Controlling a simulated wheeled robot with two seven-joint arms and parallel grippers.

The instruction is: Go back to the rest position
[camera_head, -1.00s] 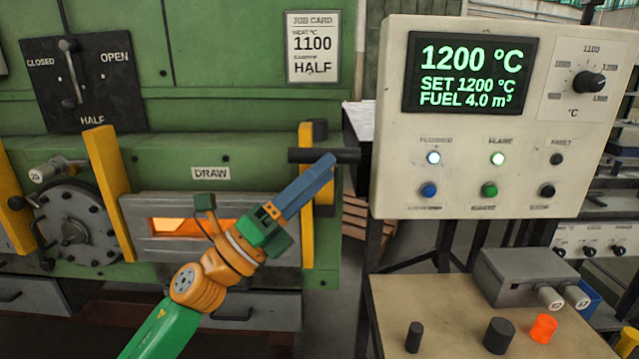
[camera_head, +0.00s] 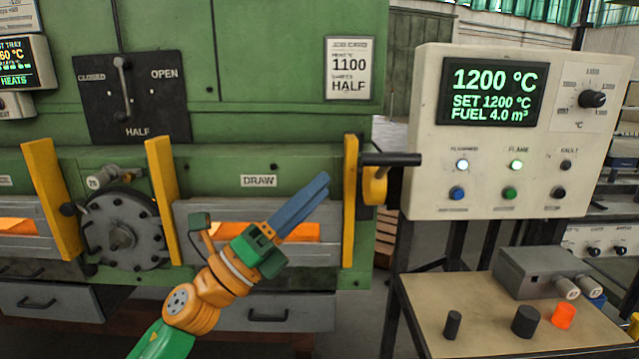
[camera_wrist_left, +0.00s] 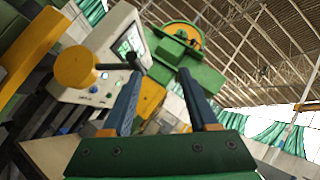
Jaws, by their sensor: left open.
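My left gripper (camera_head: 318,190) is in front of the green furnace in the head view, over the right part of the glowing draw slot (camera_head: 310,231). Its blue fingers point up and to the right. In the left wrist view the two fingers (camera_wrist_left: 160,90) stand apart with nothing between them. The gripper looks clear of the black handle bar (camera_head: 392,159) at the furnace's right edge. My right gripper shows in neither view.
The control panel (camera_head: 430,190) stands to the right. Below it a table (camera_head: 490,335) bears a grey box (camera_head: 535,272), two dark cylinders and a glowing orange billet (camera_head: 563,316). A lever plate (camera_head: 165,120) and a round grey hatch (camera_head: 122,238) are on the left.

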